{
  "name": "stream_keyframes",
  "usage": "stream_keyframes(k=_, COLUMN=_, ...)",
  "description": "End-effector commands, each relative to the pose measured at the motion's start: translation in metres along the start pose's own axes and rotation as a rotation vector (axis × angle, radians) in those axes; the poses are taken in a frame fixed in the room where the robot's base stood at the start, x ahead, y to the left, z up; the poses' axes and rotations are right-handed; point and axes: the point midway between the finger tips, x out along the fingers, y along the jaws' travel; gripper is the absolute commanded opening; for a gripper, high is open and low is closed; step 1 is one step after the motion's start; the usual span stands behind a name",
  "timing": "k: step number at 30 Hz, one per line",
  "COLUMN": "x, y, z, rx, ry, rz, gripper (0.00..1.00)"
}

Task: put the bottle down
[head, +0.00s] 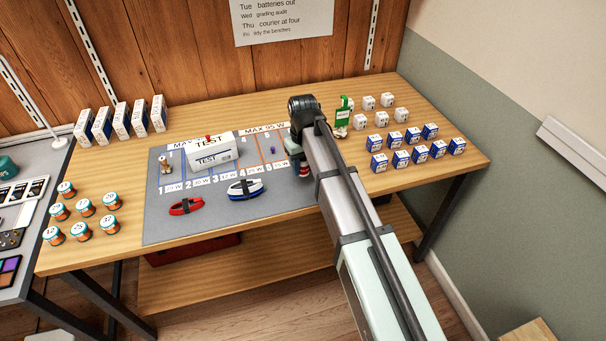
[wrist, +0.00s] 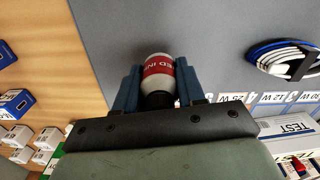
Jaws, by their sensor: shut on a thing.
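The bottle (wrist: 158,75) has a white body, a red label with partly readable lettering and a dark cap. In the wrist view it sits between the two blue fingers of my gripper (wrist: 158,88), which is shut on it. In the head view my arm hides most of my gripper (head: 302,160). A small red and white part of the bottle (head: 304,171) shows just below it. The bottle is over the right part of the grey mat (head: 230,221). I cannot tell whether its base touches the mat.
On the mat are a white TEST box (head: 211,153), a red cable coil (head: 186,206) and a blue-white coil (head: 245,189). Blue-white boxes (head: 398,158) and white cubes stand to the right. The mat's front right is clear.

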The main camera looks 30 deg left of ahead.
Motion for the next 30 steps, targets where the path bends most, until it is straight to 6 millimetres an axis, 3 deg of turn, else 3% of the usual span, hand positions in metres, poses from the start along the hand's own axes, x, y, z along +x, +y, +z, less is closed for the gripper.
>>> stream_keyframes(k=12, x=0.037, y=0.0, z=0.0, rx=0.0, ry=0.0, rz=0.0, gripper=0.09)
stream_keyframes(k=24, x=0.041, y=0.0, z=0.0, rx=0.0, ry=0.0, rz=0.0, gripper=0.09)
stream_keyframes(k=25, x=0.041, y=0.0, z=0.0, rx=0.0, ry=0.001, rz=0.0, gripper=0.42)
stream_keyframes(k=30, x=0.041, y=0.0, z=0.0, rx=0.0, ry=0.001, rz=0.0, gripper=0.58)
